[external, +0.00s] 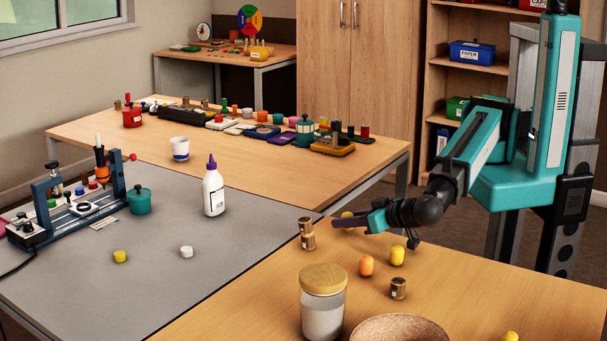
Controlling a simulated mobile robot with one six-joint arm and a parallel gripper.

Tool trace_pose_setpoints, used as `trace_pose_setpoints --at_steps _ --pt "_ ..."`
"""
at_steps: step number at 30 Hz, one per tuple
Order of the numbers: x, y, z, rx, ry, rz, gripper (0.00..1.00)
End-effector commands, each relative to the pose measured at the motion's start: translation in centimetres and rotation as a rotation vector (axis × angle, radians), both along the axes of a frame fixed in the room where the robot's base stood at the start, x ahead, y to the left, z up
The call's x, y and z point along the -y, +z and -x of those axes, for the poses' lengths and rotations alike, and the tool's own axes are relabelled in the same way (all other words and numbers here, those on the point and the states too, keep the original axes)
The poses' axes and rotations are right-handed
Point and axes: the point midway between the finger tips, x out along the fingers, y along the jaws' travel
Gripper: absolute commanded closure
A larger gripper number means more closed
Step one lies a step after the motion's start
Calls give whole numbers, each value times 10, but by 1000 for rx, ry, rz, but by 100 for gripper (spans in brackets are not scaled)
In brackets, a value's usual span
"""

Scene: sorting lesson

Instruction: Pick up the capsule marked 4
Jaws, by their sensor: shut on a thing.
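My gripper (346,220) reaches in from the right, low over the wooden table. It is shut on a yellow capsule (347,214), of which only the top shows above the near finger. An orange capsule (366,265) stands on the table just in front of my gripper. Another yellow capsule (397,256) stands to the right of it, below my wrist. A further yellow piece (511,336) is cut off at the bottom edge. No number can be read on any capsule from here.
Gold-brown cylinders stand left of my gripper (307,233) and in front (398,288). A wooden-lidded jar (323,303) and a brown bowl (400,328) stand nearer. A white bottle (213,188) and a testing rig (72,205) are on the grey mat (190,292), which has free room.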

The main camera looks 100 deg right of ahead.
Motion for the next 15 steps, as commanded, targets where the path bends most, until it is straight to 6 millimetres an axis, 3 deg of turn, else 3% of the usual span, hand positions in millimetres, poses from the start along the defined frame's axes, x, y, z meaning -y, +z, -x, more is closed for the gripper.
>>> trace_pose_setpoints --at_steps 9,15 --pt "0 27 0 2 0 -2 96" --pt "8 29 20 0 1 0 96"
